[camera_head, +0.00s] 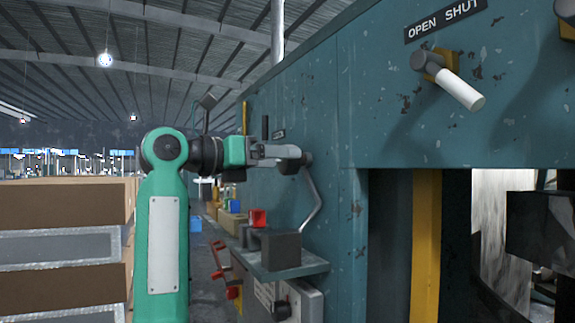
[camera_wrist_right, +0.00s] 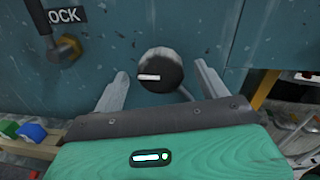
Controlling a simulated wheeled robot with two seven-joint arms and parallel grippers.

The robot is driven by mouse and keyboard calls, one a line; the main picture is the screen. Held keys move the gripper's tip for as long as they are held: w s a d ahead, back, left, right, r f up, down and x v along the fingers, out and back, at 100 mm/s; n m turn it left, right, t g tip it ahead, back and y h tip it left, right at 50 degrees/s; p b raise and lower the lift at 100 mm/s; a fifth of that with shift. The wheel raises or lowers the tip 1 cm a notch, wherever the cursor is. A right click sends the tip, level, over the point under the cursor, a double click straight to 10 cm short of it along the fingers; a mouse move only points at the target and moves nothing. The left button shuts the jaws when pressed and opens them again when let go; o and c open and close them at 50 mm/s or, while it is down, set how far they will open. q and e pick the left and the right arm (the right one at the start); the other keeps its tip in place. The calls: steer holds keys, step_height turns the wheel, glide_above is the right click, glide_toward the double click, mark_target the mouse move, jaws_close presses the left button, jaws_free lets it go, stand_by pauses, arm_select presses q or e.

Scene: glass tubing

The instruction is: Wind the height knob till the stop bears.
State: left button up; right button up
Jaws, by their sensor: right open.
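A round black knob (camera_wrist_right: 160,70) with a white pointer mark, lying roughly level, stands on the teal machine face in the right wrist view. I see no label naming it. My right gripper (camera_wrist_right: 161,74) is open, with one finger on each side of the knob and a visible gap at both sides. In the head view my right gripper (camera_head: 288,154) reaches to the machine's teal side, where its fingers largely hide the knob. I cannot make out the stop. My left gripper is not in view.
A white-handled lever (camera_head: 460,88) sits under an OPEN SHUT label. A LOCK label (camera_wrist_right: 65,15) is left of the knob. A bent metal rod (camera_head: 313,195) hangs near my right gripper. Below is a shelf (camera_head: 300,268) with a dark block (camera_head: 281,249). Stacked boxes (camera_head: 60,235) stand left.

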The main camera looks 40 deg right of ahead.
steer(key=b+v, duration=0.2)
steer(key=v, duration=0.8)
steer(key=shift+a, duration=0.25)
steer(key=shift+w, duration=0.1)
